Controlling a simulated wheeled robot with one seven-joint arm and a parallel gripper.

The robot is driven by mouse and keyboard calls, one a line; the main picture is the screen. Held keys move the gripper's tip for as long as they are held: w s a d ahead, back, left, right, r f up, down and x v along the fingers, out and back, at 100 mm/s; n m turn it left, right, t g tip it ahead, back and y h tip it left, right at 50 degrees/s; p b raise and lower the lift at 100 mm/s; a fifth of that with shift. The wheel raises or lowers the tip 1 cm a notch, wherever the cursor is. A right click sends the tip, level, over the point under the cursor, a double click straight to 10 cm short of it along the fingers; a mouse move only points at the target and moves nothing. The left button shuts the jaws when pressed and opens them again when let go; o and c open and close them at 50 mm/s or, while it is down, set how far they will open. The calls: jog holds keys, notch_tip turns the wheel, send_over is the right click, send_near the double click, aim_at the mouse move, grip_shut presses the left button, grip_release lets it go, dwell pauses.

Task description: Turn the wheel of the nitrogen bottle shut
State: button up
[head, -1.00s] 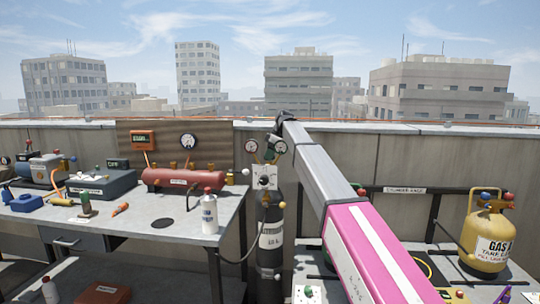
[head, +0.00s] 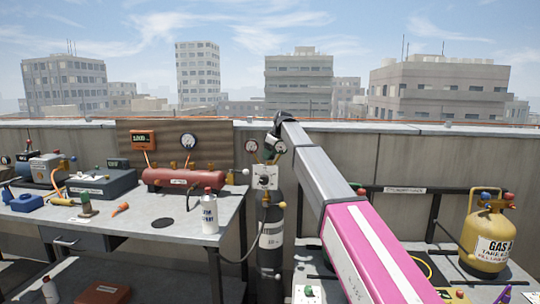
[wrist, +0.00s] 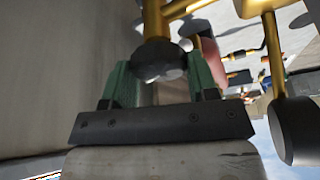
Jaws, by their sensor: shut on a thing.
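The nitrogen bottle (head: 270,258) is a dark cylinder with a white label, standing upright between the two benches. A grey regulator panel (head: 264,177) and two round gauges sit above it. My gripper (head: 271,149) is at the top of the bottle, between the gauges, partly hidden by my arm. In the wrist view my gripper (wrist: 156,82) has its green fingers on both sides of a dark wheel (wrist: 155,52) on a brass stem, and is shut on it. The wheel itself cannot be made out in the head view.
A yellow gas cylinder (head: 486,238) stands at right. In the wrist view a gauge (wrist: 296,130) hangs close right of my gripper. The parapet wall is behind.

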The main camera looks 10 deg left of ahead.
jog(key=o, duration=0.9)
jog(key=shift+r, duration=0.15)
jog(key=v, duration=1)
jog(key=shift+s+d+r, duration=0.1)
jog(key=shift+d+r, duration=0.05)
jog(key=shift+r, duration=0.1)
